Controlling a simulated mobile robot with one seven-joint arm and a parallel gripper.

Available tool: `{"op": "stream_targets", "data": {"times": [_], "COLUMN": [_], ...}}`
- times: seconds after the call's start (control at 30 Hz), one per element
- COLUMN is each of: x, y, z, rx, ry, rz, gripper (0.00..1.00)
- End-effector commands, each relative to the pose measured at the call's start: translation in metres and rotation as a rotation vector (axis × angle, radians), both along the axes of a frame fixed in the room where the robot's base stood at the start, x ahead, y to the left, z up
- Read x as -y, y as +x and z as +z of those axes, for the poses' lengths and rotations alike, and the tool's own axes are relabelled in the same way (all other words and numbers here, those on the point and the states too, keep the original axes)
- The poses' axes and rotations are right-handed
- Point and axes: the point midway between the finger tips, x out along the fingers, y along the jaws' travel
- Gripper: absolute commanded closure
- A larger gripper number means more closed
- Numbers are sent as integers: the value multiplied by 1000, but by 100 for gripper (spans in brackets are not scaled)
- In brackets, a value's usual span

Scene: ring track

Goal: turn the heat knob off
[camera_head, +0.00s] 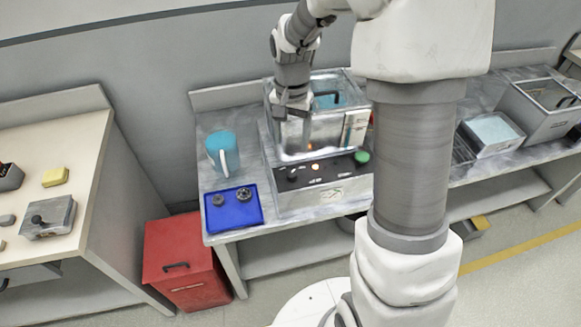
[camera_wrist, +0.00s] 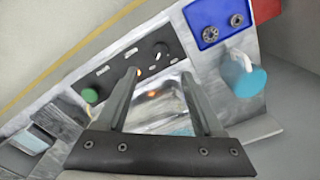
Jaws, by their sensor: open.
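The bath unit (camera_head: 325,195) stands on the bench with a sloping dark control panel on its front. A black knob (camera_head: 292,175) sits at the panel's left end, with a lit orange lamp (camera_head: 315,167) beside it and a green button (camera_head: 361,157) at the right end. In the wrist view the knob (camera_wrist: 160,48) lies just beyond my fingertips, and the green button (camera_wrist: 90,95) is off to the left. The panel labels are too small to read. My gripper (camera_wrist: 158,75) is open and empty, apart from the knob. In the head view my gripper (camera_head: 291,112) hangs over the tank's left part.
A blue tray (camera_head: 232,220) holding two small dark round parts and a blue mug (camera_head: 222,150) stand left of the unit. A red bin (camera_head: 185,265) is on the floor below. Another bench (camera_head: 50,150) is at left, with a metal container (camera_head: 540,105) at far right.

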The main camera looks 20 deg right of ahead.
Motion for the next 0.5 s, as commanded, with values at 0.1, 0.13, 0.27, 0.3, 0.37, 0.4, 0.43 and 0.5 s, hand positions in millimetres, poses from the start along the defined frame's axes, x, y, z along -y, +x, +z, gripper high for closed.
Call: {"op": "stream_targets", "data": {"times": [0.1, 0.13, 0.27, 0.3, 0.37, 0.4, 0.43, 0.5], "x": [0, 0, 0, 0, 0, 0, 0, 0], "y": [-1, -1, -2, -2, -1, -1, -1, -1], "z": [-29, -36, -64, -72, -84, -90, -95, -104], "rx": [-5, -6, -5, -6, -4, -4, -3, -2], "ry": [0, 0, 1, 0, 1, 0, 1, 0], "rz": [0, 0, 0, 0, 0, 0, 0, 0], "gripper": [31, 31, 31, 31, 31, 31, 31, 31]}}
